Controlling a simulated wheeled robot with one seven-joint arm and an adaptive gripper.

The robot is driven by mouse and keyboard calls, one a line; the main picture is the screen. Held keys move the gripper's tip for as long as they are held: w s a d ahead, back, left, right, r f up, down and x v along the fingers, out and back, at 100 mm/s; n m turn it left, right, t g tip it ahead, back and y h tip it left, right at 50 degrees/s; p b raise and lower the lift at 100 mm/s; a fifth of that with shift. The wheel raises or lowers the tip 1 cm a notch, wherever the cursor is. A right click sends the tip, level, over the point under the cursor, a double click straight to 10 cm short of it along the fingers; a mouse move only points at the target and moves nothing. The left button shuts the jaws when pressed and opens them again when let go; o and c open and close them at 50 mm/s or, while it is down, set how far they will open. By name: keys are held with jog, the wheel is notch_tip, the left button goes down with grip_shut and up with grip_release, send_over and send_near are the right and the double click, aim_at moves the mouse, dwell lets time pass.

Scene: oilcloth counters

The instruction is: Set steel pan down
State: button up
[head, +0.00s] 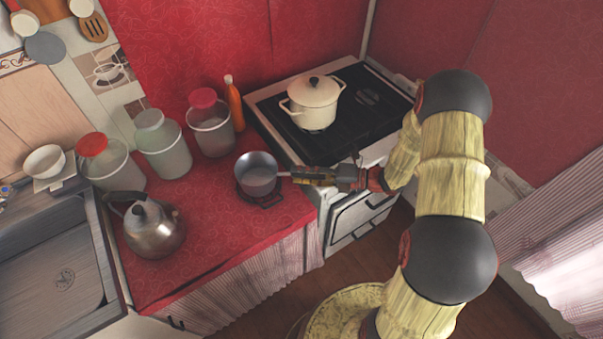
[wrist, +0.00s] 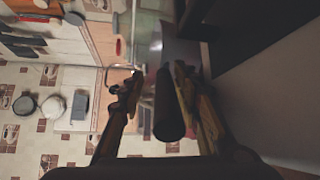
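The steel pan (head: 257,172) is a small grey saucepan, upright at the right part of the red counter. It is at a black trivet (head: 264,201), which it mostly covers; it looks to rest on it. My gripper (head: 300,176) reaches in from the right at the pan's handle. In the wrist view, the dark handle (wrist: 168,112) lies between the fingers of my gripper (wrist: 158,82). The handle is close to the right finger, with a clear gap to the left finger, so the gripper looks open around it. The pan's body (wrist: 180,50) shows dimly beyond.
A stove (head: 375,120) with a cream pot (head: 313,102) stands right of the counter. Lidded jars (head: 163,146) and an orange bottle (head: 234,103) stand behind the pan. A kettle (head: 153,230) is front left, beside a sink (head: 55,275). Red counter is free between kettle and pan.

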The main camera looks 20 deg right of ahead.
aim_at(328, 176)
dwell(0.3)
jog(key=shift+s+d, duration=0.1)
jog(key=p+v, duration=0.2)
jog(key=v, duration=0.9)
jog(key=shift+s+d+r+p, duration=0.1)
jog(key=shift+s+d+p, duration=0.05)
jog(key=shift+d+p, duration=0.2)
